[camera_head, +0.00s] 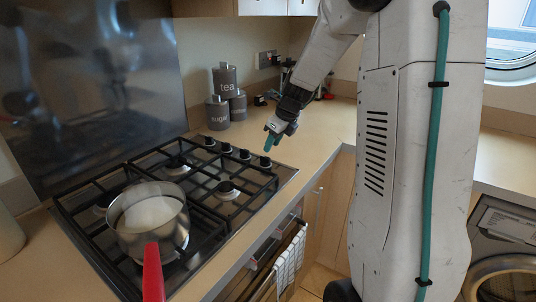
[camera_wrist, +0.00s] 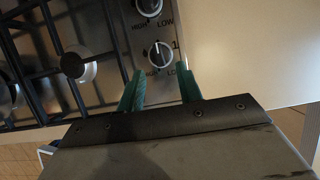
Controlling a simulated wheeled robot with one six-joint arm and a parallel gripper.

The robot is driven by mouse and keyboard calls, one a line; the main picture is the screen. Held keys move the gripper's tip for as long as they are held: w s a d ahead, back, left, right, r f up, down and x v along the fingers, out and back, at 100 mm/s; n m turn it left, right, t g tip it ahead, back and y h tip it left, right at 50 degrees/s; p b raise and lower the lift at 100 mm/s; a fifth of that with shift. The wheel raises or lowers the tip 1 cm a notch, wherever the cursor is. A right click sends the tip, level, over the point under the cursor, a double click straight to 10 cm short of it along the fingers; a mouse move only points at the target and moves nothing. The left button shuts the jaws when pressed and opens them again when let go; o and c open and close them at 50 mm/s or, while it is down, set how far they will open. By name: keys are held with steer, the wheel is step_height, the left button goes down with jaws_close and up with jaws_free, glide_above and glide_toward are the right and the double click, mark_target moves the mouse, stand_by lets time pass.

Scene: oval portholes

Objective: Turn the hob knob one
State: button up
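Hob knob one (camera_wrist: 160,54) is a round knob with a pale pointer, a "1" beside it and HIGH and LOW marks. It lies just ahead of my gripper (camera_wrist: 160,73), between the lines of the two teal fingers. The fingers are apart with nothing between them. In the head view, my gripper (camera_head: 269,142) points down just above the end knob (camera_head: 265,162) of the row on the hob's right side. I cannot tell whether the fingertips touch the knob. The pointer looks roughly in line with the fingers.
A second knob (camera_wrist: 149,6) sits beyond knob one. The black hob (camera_head: 215,205) has raised grates, and a steel pan (camera_head: 125,238) with a red handle stands on it. Grey canisters (camera_head: 217,113) stand behind. Bare worktop (camera_head: 315,145) lies right of the knobs.

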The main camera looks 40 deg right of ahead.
mark_target(266, 157)
steer(key=x, duration=0.5)
steer(key=shift+f, duration=0.25)
